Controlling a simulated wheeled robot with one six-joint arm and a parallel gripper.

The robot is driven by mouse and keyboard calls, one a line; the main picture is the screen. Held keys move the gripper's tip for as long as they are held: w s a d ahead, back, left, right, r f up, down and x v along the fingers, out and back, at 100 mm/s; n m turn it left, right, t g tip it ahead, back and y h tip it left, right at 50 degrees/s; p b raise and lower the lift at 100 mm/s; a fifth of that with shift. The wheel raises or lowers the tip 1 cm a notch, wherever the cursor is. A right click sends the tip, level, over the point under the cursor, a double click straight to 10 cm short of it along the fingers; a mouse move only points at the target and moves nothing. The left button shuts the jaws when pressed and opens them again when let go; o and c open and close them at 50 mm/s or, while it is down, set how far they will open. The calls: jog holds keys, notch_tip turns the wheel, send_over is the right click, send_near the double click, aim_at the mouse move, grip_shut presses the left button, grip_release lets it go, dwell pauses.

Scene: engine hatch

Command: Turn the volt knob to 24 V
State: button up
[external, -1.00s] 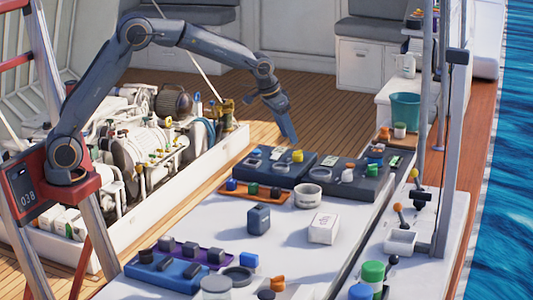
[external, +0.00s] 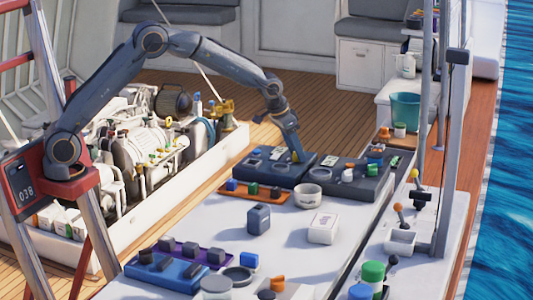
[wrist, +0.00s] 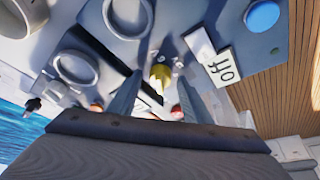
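A yellow knob (wrist: 160,73) sits on the grey-blue panel, between the two fingers of my gripper (wrist: 160,85) in the wrist view. The fingers stand apart on either side, and I see gaps between them and the knob. In the external view my gripper (external: 296,156) points down at the left dark panel (external: 262,174) and mostly hides the knob. A white label (wrist: 222,68) with dark lettering like "OFF" lies beside the knob. I cannot read any volt scale or the knob's setting.
A second dark panel (external: 345,182) stands to the right. A white bowl (external: 307,195) and an orange tray (external: 275,198) with small blocks stand in front.

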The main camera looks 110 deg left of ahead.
jog(key=c, duration=0.9)
jog(key=shift+c, duration=0.2)
jog(key=shift+m, duration=0.3)
jog(key=m+p, duration=0.1)
jog(key=m+h, duration=0.1)
jog(key=shift+s+a+m+t+p, duration=0.15)
jog(key=shift+m+t+p, duration=0.2)
jog(key=shift+m+t, duration=0.05)
jog(key=m+h, duration=0.1)
jog(key=m, duration=0.2)
jog(key=m+h+b, duration=0.1)
jog(key=m, duration=0.2)
jog(key=shift+a+t+h, duration=0.2)
jog(key=shift+t+h, duration=0.1)
jog(key=m+h, duration=0.1)
jog(key=m, duration=0.2)
jog(key=m+h+b, duration=0.1)
jog(key=m, duration=0.2)
jog(key=shift+a+m+g+b, duration=0.15)
jog(key=shift+m+g+b, duration=0.15)
jog(key=shift+m+g, duration=0.1)
jog(key=m, duration=0.1)
jog(key=m+g+h, duration=0.1)
jog(key=m, duration=0.2)
jog(key=shift+w+a+f+m+h+b, duration=0.1)
jog(key=shift+w+m+h+b, duration=0.2)
jog(key=shift+m+b, duration=0.1)
jog(key=shift+m+g, duration=0.6)
jog(key=shift+m, duration=0.3)
